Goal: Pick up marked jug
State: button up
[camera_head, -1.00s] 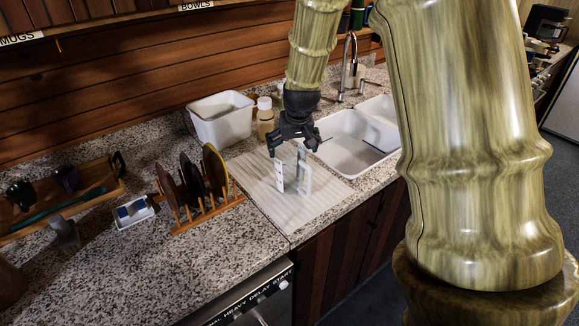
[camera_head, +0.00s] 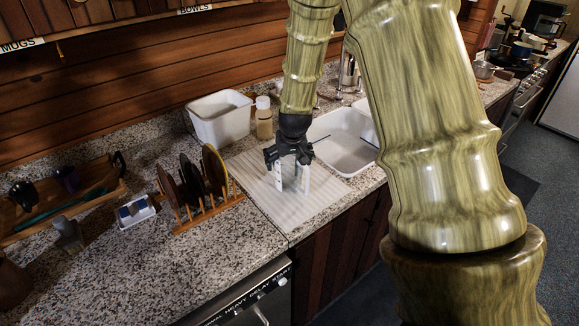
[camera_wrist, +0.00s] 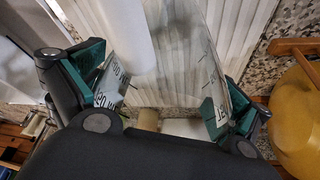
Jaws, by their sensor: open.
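The marked jug (camera_head: 292,179) is clear, with white marked panels and a white handle (camera_head: 305,176), and it stands on the ribbed white drain mat. My gripper (camera_head: 289,160) is right above it, pointing down, with its fingers around the jug's upper part. In the wrist view the open gripper (camera_wrist: 160,95) has a green-padded finger on each side of the jug. Printed lettering shows on the jug's wall (camera_wrist: 116,84) near the left finger. Whether either pad touches the jug I cannot tell.
A wooden plate rack (camera_head: 203,209) with several plates stands left of the drain mat (camera_head: 256,171). A white tub (camera_head: 219,119) and a bottle (camera_head: 264,122) stand behind it. A white sink (camera_head: 343,150) lies to the right. The mat's front part is clear.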

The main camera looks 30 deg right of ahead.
jog(key=shift+c, duration=0.2)
jog(key=shift+s, duration=0.1)
jog(key=c, duration=0.8)
jog(key=shift+c, duration=0.5)
